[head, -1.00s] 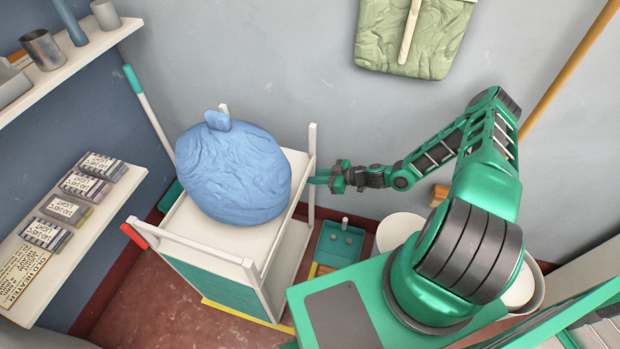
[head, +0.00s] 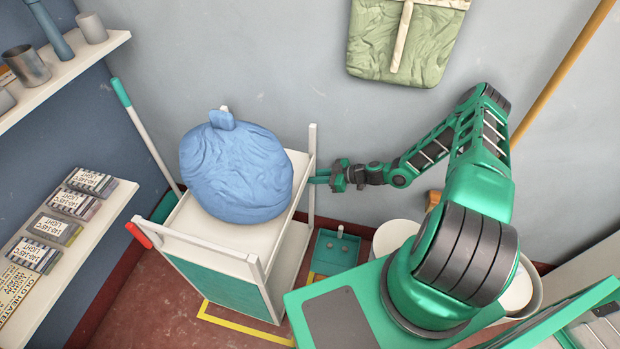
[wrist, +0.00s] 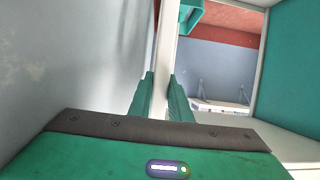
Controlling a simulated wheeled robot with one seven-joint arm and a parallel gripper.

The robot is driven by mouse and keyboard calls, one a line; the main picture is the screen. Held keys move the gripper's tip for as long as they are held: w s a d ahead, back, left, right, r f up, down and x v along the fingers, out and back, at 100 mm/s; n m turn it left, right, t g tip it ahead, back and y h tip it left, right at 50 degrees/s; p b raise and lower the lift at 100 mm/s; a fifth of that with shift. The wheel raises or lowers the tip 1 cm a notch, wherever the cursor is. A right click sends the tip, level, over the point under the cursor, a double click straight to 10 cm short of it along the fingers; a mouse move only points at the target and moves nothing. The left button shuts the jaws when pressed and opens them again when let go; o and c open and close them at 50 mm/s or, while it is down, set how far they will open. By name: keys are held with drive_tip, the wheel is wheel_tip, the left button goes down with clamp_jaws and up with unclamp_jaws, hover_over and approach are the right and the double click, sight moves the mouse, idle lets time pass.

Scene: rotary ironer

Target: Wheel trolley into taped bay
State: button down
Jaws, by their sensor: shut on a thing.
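The trolley (head: 180,216) is white with teal side panels and a red grip (head: 139,235) on its near-left rail. A big blue bundle (head: 237,168) sits on its top. My gripper (head: 322,180) is shut on the trolley's white corner post at the right. In the wrist view the post (wrist: 161,85) runs up between the two teal fingers (wrist: 160,98). Yellow floor tape (head: 242,327) shows in front of the trolley, and a short piece shows to its right. The rest of the taped outline is hidden by the trolley and my body.
A broom with a teal grip (head: 121,92) leans at the left wall. A shelf with several boxes (head: 56,228) is at left. A teal tray (head: 336,251) and white buckets (head: 396,236) stand right of the trolley. Reddish floor (head: 150,305) is clear at front left.

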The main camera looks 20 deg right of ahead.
drive_tip(key=c, duration=1.6)
unclamp_jaws()
drive_tip(key=shift+w+d+r, duration=0.1)
drive_tip(key=shift+w+d, duration=0.45)
drive_tip(key=shift+o, duration=0.2)
drive_tip(key=v, duration=1)
drive_tip(key=shift+s, duration=0.55)
drive_tip(key=shift+s+a, duration=0.1)
